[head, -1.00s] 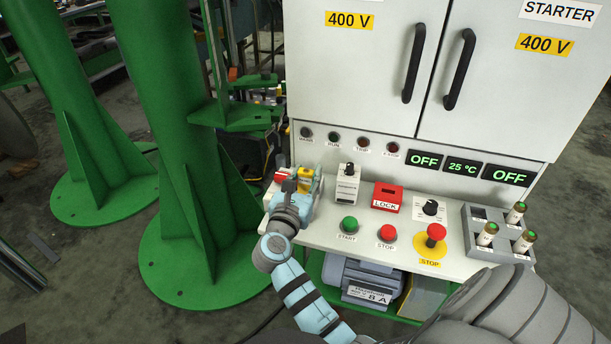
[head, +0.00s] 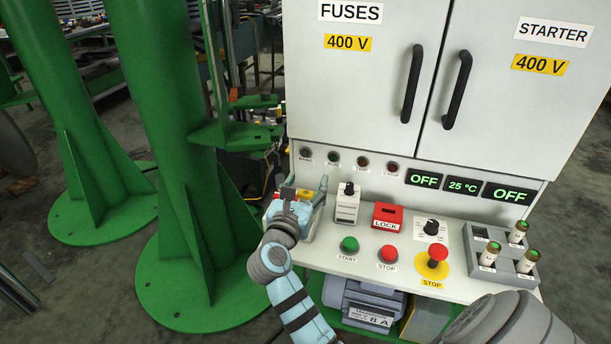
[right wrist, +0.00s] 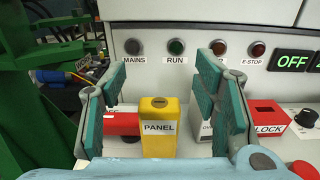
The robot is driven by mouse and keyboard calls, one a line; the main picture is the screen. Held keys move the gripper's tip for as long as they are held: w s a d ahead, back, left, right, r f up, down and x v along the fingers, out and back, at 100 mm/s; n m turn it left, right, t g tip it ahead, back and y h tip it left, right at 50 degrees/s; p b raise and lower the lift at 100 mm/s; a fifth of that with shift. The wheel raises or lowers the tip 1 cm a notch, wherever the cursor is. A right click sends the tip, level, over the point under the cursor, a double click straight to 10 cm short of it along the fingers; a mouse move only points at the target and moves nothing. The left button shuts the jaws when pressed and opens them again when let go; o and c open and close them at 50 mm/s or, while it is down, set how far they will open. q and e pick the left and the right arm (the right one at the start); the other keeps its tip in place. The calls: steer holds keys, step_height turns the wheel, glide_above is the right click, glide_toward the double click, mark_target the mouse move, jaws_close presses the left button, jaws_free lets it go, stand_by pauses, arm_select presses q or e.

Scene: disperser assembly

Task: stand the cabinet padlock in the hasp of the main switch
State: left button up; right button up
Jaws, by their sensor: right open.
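My right gripper (head: 305,190) is open over the left end of the grey shelf. In the right wrist view its two fingers (right wrist: 160,92) stand on either side of an upright yellow block labelled PANEL (right wrist: 158,140), with gaps on both sides. The block has a dark slot in its top. A red block (right wrist: 121,123) with a partly hidden label lies behind the left finger. I cannot tell for sure which of these is the cabinet padlock. A white box with a black knob (head: 347,205) stands just right of the gripper; its label is unreadable. My left gripper is out of view.
A red LOCK box (head: 388,213), a dial (head: 432,228) and a grey rack of cylinders (head: 500,262) stand farther right. START (head: 349,244), STOP (head: 390,253) and a mushroom STOP button (head: 437,255) line the front. The cabinet (head: 370,110) rises behind; a green column (head: 165,130) stands left.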

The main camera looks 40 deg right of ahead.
step_height(320, 180, up, 6)
steer(key=shift+r, duration=0.1)
stand_by(0.5)
